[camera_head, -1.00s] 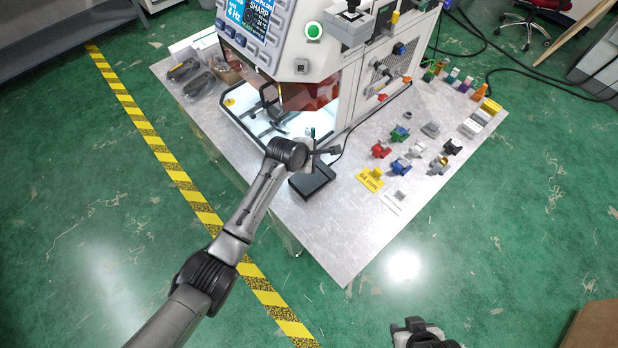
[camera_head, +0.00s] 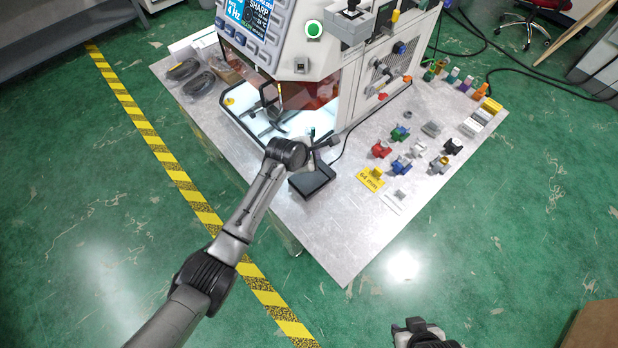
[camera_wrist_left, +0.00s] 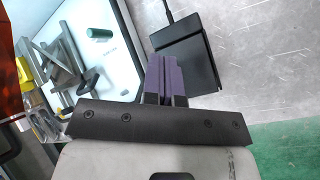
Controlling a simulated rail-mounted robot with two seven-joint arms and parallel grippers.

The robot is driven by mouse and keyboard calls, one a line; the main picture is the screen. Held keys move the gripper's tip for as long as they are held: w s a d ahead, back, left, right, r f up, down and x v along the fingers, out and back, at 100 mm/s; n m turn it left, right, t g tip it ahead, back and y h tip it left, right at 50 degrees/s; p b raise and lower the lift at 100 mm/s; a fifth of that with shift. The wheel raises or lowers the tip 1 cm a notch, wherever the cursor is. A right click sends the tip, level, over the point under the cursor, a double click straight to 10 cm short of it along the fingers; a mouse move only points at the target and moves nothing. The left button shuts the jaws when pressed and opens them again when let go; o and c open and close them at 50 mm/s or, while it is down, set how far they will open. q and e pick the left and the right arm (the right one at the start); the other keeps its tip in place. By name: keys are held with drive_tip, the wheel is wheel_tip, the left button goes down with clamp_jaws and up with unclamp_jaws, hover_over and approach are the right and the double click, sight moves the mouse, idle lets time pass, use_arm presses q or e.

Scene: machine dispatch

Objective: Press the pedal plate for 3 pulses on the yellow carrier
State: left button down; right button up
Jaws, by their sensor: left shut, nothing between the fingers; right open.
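The black pedal plate (camera_head: 313,179) lies on the metal table in front of the machine; its cable runs back. It also shows in the left wrist view (camera_wrist_left: 206,62). My left gripper (camera_head: 322,144) is shut and empty beside the pedal's machine-side edge. In the wrist view its purple-grey fingers (camera_wrist_left: 165,75) overlap the pedal's near left edge; I cannot tell whether they touch it. A yellow piece (camera_head: 229,101) sits at the machine's lit opening; I cannot tell whether it is the yellow carrier. My right gripper (camera_head: 422,328) is open at the bottom edge, away from the table.
The white machine (camera_head: 310,50) with screen and green button stands behind the pedal. A green cylinder (camera_wrist_left: 98,33) stands in its lit bay. The table's front corner (camera_head: 345,262) is clear.

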use_arm(q)
drive_tip(key=b, duration=0.8)
hover_over(316, 174)
drive_tip(key=s+a, duration=0.2)
drive_tip(key=shift+w+d+f, duration=0.1)
drive_tip(key=shift+d+f, duration=0.05)
drive_tip(key=shift+f, duration=1.45)
drive_tip(key=shift+d+f, duration=0.1)
drive_tip(key=shift+f, duration=2.5)
drive_tip(key=shift+a+f+p, duration=0.1)
drive_tip(key=shift+f+p, duration=0.05)
drive_tip(key=shift+p, duration=0.2)
drive_tip(key=shift+f, duration=0.25)
drive_tip(key=shift+f, duration=0.25)
